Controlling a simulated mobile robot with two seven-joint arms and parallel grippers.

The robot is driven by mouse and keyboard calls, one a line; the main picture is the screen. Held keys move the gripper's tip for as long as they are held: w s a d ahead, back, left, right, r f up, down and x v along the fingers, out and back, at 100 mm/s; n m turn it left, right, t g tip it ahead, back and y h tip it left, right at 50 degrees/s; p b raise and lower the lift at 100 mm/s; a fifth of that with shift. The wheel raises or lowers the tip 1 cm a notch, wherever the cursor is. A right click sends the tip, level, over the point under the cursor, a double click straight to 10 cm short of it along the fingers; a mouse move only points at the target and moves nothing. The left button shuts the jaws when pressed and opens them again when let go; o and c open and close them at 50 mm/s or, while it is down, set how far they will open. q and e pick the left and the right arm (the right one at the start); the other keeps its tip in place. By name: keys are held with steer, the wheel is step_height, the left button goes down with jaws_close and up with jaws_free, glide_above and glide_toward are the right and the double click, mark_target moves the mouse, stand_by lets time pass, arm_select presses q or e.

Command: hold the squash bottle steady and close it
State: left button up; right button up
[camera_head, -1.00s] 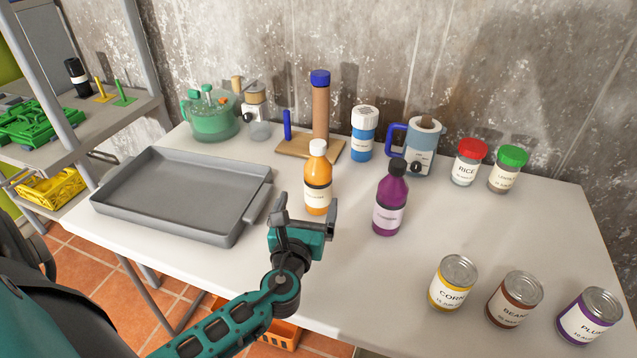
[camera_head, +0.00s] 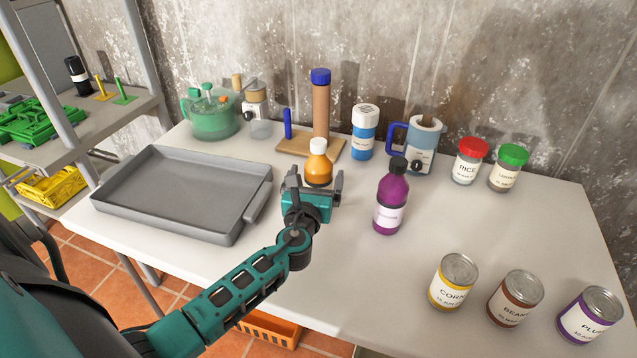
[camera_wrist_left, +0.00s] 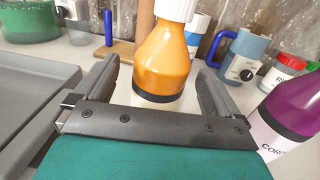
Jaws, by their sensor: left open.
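The orange bottle with a white cap (camera_head: 318,147), which I take to be the squash bottle, stands upright on the white table. Its lower part is hidden behind my left gripper in the head view. My left gripper (camera_head: 316,178) is open, with one finger on each side of the bottle. In the left wrist view the orange body (camera_wrist_left: 163,58) shows between the spread fingers (camera_wrist_left: 158,70), with gaps on both sides. The cap (camera_wrist_left: 175,8) is cut off by the top edge there, so its fit is hard to judge. My right gripper is out of view.
A purple bottle (camera_head: 391,205) with a dark cap stands close to the right. A grey tray (camera_head: 135,205) lies to the left. Several cans line the right front.

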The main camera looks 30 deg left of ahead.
arm_select(q)
steer(key=x, duration=0.4)
steer(key=shift+w+r, duration=0.2)
steer(key=shift+w, duration=0.1)
steer(key=shift+c, duration=0.3)
steer(key=shift+r, duration=0.1)
steer(key=c, duration=1.4)
